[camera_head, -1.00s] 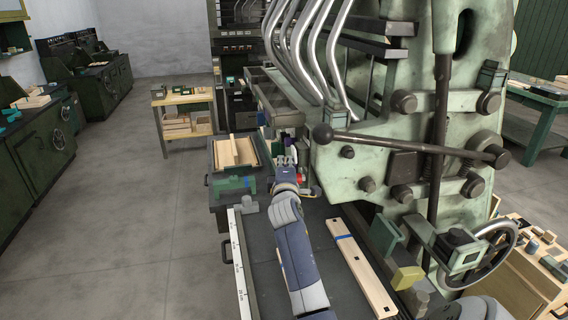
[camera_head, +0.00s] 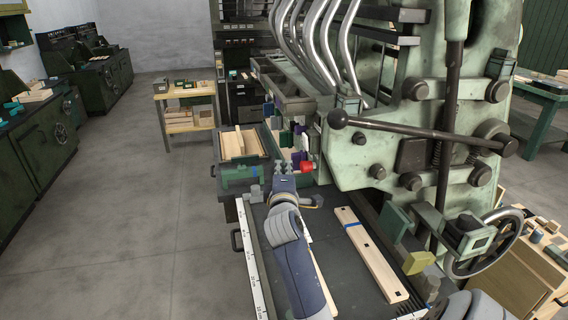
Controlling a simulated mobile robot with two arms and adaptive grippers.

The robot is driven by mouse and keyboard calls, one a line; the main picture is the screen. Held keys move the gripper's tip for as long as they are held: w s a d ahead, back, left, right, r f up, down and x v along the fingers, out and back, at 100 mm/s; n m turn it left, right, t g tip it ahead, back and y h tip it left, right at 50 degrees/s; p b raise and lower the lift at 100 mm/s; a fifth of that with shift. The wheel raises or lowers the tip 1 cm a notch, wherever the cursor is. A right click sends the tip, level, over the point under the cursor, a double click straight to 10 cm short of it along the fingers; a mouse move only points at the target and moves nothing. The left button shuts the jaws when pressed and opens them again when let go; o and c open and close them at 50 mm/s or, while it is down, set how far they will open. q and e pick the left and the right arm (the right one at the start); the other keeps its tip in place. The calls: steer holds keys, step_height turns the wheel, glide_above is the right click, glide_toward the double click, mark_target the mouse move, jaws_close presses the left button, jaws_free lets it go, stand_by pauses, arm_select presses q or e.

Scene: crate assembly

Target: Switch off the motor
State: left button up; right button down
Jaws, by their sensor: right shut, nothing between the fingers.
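A red knob or button (camera_head: 306,167) shows on the near side of the large pale green machine (camera_head: 385,155), low at its left edge. My right gripper (camera_head: 284,169) is just left of the red button in the picture, with its fingers pointing away from me. It is shut and empty. A small gap shows between it and the button; I cannot tell how they compare in depth. The motor itself cannot be made out clearly. My left gripper is not in view.
A long black lever (camera_head: 425,132) and a handwheel (camera_head: 497,245) stick out from the machine. A wooden plank (camera_head: 368,255) lies on the dark machine bed. A wooden tray (camera_head: 242,146) stands behind my gripper. The floor at left is clear.

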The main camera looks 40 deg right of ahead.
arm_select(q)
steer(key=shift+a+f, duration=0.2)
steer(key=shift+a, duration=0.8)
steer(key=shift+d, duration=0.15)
